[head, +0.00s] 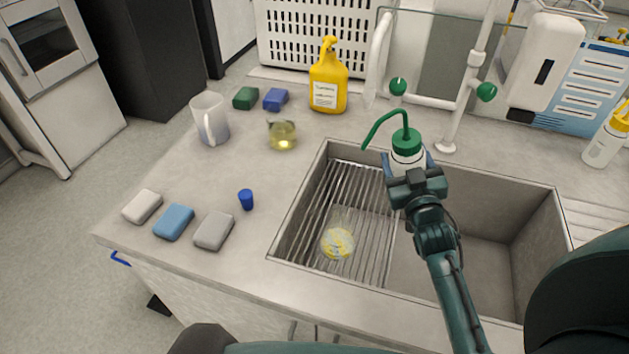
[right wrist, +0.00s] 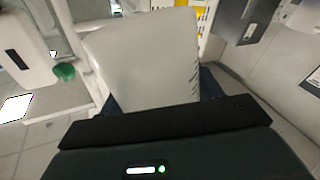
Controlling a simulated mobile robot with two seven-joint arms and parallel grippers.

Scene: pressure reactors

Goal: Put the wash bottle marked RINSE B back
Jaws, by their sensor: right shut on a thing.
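A wash bottle (head: 407,155) with a green cap and a bent green spout is held upright by my right gripper (head: 411,178) over the back of the sink. Its white body (right wrist: 148,62) fills the middle of the right wrist view, with graduation marks at its right side. No RINSE B marking is readable in these frames. The right gripper hides the lower part of the bottle in the head view. My left gripper is not in view.
The sink (head: 470,258) has a drain rack (head: 318,212) holding a flask with yellow contents (head: 338,240). A faucet (head: 455,110) and soap dispenser (head: 545,65) stand behind. Another wash bottle (head: 605,145) stands far right.

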